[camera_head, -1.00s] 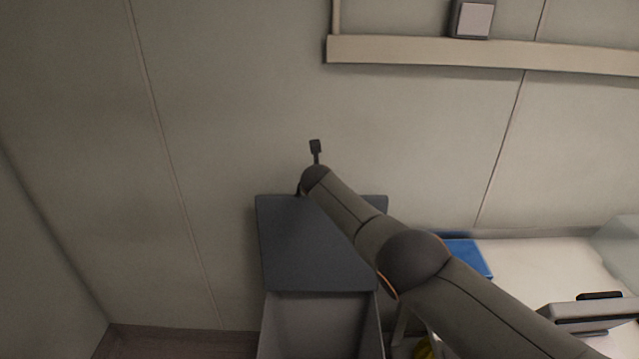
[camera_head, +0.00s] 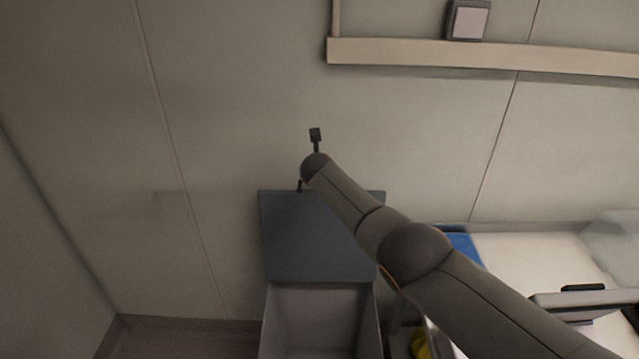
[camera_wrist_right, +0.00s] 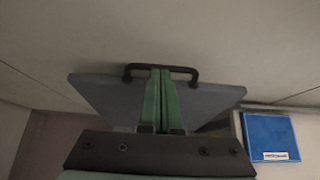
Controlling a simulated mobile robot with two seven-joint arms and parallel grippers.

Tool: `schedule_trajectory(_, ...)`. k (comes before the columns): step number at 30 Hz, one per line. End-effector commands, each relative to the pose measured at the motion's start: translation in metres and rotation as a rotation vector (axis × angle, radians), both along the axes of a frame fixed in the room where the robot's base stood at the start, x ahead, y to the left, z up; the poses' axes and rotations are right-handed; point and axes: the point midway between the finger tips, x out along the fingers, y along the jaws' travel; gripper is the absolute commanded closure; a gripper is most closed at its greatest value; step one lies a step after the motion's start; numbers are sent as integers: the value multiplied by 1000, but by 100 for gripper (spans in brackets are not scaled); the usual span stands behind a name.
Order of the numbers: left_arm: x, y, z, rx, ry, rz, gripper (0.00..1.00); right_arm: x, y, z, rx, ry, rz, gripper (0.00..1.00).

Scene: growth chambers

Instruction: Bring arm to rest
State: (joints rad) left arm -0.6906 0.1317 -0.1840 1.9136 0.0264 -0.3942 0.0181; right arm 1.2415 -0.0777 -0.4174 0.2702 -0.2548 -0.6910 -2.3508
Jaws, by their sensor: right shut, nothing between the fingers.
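My right arm (camera_head: 465,290) comes in from the lower right of the head view and reaches over a grey bin with a raised lid (camera_head: 315,245). A small dark piece shows past the arm's far end; the arm hides most of the gripper there. In the right wrist view my right gripper (camera_wrist_right: 160,73) has its green fingers together, with nothing between them. Behind the fingers are the grey lid (camera_wrist_right: 105,95) and its black handle (camera_wrist_right: 185,70). I cannot tell whether the fingers touch the handle. My left gripper is not in view.
The bin's open body (camera_head: 318,318) is below the lid. To the right is a white bench (camera_head: 540,250) with a blue item (camera_head: 464,249) and a grey device (camera_head: 580,303). A wall rail (camera_head: 450,54) runs above. Bare wall and floor lie on the left.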

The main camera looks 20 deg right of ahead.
Motion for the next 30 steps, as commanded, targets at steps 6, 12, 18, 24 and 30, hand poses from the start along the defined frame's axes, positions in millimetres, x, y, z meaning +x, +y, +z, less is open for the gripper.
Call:
schedule_trajectory(6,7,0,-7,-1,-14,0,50,8,-2,32,1,2,-1,100)
schedule_trajectory(12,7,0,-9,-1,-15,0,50,8,-1,34,22,5,-8,100)
schedule_trajectory(18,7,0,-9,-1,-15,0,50,-10,15,-39,252,-8,-95,100)
schedule_trajectory(24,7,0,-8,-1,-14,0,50,-57,35,-135,619,-24,-273,100)
schedule_trajectory(30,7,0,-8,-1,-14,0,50,-123,47,-212,974,-26,-493,100)
